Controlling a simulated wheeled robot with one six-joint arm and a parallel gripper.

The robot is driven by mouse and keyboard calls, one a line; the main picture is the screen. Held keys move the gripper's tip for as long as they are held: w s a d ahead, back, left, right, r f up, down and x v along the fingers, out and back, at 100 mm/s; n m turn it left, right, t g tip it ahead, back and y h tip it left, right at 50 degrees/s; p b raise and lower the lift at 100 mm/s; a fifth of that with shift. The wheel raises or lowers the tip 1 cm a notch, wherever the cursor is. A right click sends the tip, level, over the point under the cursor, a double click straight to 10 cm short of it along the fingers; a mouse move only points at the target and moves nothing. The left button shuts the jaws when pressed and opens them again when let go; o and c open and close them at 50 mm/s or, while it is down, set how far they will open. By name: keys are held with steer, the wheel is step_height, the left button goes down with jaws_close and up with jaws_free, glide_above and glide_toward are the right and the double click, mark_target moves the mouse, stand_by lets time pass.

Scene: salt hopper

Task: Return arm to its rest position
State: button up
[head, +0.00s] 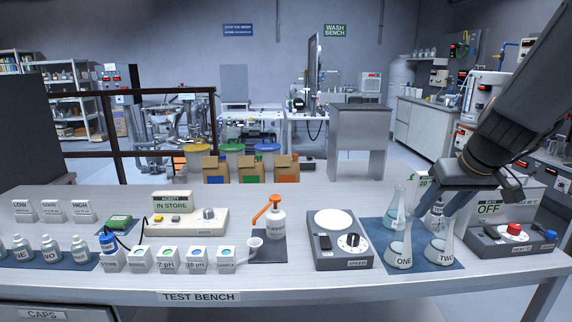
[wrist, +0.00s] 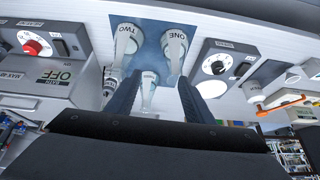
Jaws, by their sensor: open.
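My gripper (head: 436,212) is at the right of the test bench, pointing down over the blue mat (head: 373,228) with the flasks. In the wrist view my gripper (wrist: 160,84) has its two blue fingers spread apart with nothing held between them. Flask ONE (head: 399,252) and flask TWO (head: 440,248) stand upright at the front of the mat. They also show in the wrist view as flask ONE (wrist: 174,52) and flask TWO (wrist: 125,44). Another flask (wrist: 148,92) shows between the fingers, apart from them. Whether a finger touches any glass, I cannot tell.
A stirrer (head: 340,250) with a white plate stands left of the flasks. A heater box (head: 505,240) marked OFF stands to the right. An orange-topped bottle (head: 275,222), labelled cups (head: 168,260) and a meter (head: 180,220) fill the left. The air above the bench's middle is clear.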

steer(key=s+a+f+g, duration=0.5)
steer(key=s+a+f, duration=1)
steer(key=shift+h, duration=0.3)
steer(key=shift+s+a, duration=0.1)
